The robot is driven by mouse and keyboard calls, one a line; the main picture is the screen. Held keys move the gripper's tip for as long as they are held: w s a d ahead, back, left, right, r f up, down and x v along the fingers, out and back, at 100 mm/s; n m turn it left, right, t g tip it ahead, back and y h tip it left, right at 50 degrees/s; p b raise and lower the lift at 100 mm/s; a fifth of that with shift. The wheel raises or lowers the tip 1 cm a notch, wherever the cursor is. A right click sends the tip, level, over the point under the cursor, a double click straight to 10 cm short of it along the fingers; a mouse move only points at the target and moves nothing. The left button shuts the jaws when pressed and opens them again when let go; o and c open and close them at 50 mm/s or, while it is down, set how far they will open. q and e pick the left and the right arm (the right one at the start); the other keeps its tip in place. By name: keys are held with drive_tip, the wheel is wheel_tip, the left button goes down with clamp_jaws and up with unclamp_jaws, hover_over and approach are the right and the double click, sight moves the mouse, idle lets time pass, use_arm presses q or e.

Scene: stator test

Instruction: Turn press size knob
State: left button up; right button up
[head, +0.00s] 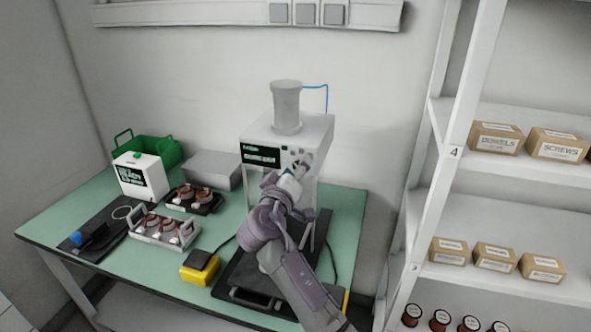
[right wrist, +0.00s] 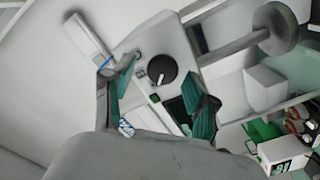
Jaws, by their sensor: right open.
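The white press (head: 318,132) stands on the green table, with a grey cylinder on top and a control panel on its front. In the right wrist view the black round size knob (right wrist: 162,70) with a pale mark is on the panel, next to a small green button (right wrist: 154,98). My right gripper (head: 300,166) is in front of the panel's right part and hides the knob in the head view. Its two teal-lined fingers are open, with the knob seen between the tips; contact cannot be told. My left gripper is out of view.
A yellow pedal (head: 200,267), a stator rack (head: 164,231), a dark tray (head: 194,199), a grey box (head: 213,168), a white box (head: 141,176) and a green basket (head: 160,150) are left of the press. A shelf with cartons (head: 495,138) stands at right.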

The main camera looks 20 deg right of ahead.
wheel_tip(320, 180, up, 10)
idle(0.4)
